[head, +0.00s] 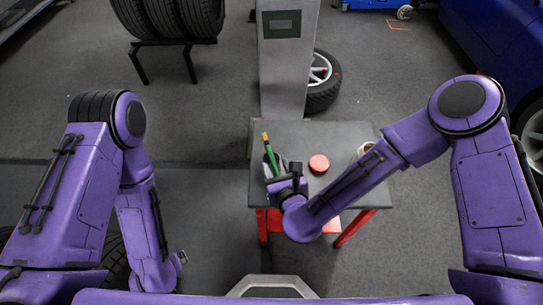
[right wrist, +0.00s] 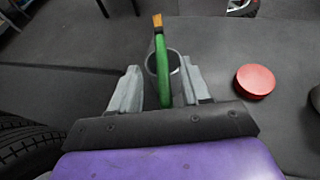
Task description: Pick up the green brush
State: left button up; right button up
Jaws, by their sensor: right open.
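The green brush (head: 271,156) with a tan bristle tip stands tilted in a grey cup (right wrist: 148,65) at the left side of the small grey table. In the right wrist view the brush (right wrist: 161,72) runs between the two grey fingers of my right gripper (right wrist: 160,88). The fingers are open, one on each side of the brush, with gaps showing. In the head view my right gripper (head: 283,182) is at the near side of the cup and hides part of it. My left gripper (head: 180,258) hangs low at the left, away from the table, its jaws unclear.
The grey table (head: 320,132) has a red frame. A grey pillar (head: 287,70) rises behind. Tyres (head: 170,18) stand on a rack at the back left.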

aim_at(273, 160)
jog(key=x, duration=0.3)
jog(key=shift+w+f, duration=0.2)
jog(key=shift+f, duration=0.05)
grip_shut()
jog(key=shift+r, duration=0.1)
